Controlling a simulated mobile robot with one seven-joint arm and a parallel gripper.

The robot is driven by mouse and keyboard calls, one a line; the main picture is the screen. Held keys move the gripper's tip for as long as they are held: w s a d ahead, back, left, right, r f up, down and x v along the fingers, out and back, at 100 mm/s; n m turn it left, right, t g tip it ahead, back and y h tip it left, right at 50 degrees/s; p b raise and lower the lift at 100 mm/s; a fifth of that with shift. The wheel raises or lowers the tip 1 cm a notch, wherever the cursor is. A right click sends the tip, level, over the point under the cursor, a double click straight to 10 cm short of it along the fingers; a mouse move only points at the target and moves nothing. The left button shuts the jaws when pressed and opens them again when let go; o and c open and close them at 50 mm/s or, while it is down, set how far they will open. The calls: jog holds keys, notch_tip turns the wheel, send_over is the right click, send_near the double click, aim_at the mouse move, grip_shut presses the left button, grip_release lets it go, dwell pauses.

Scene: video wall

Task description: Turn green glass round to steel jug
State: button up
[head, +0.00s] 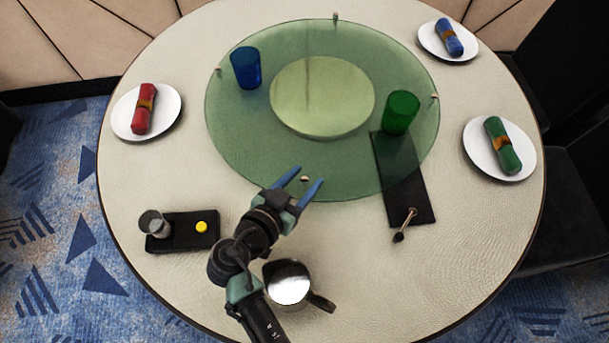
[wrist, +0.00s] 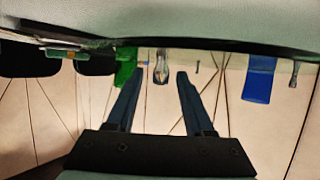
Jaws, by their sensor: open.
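The green glass (head: 401,113) stands on the right side of a round, see-through green turntable (head: 240,140). It also shows upside down in the wrist view (wrist: 126,66), left of my fingers. The steel jug (head: 288,284) stands on the table at the front, beside my arm and off the turntable. Its dark handle points to the lower right. My gripper (head: 309,174) is open at the turntable's front rim. A small rim peg (head: 305,179) appears between its fingers; a knob (wrist: 161,66) shows between them in the wrist view. I cannot tell whether they touch.
A blue glass (head: 246,68) stands on the turntable's back left. Other pegs (head: 435,97) stand along the rim. A black board (head: 411,206) with a spoon (head: 404,226) reaches under the right rim. A black tray (head: 183,241) lies front left. Plates with napkins (head: 144,110) sit around the table.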

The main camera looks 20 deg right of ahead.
jog(key=shift+w+d+f, duration=0.1)
jog(key=shift+w+d, duration=0.1)
jog(key=shift+d, duration=0.05)
grip_shut()
dwell(1.4)
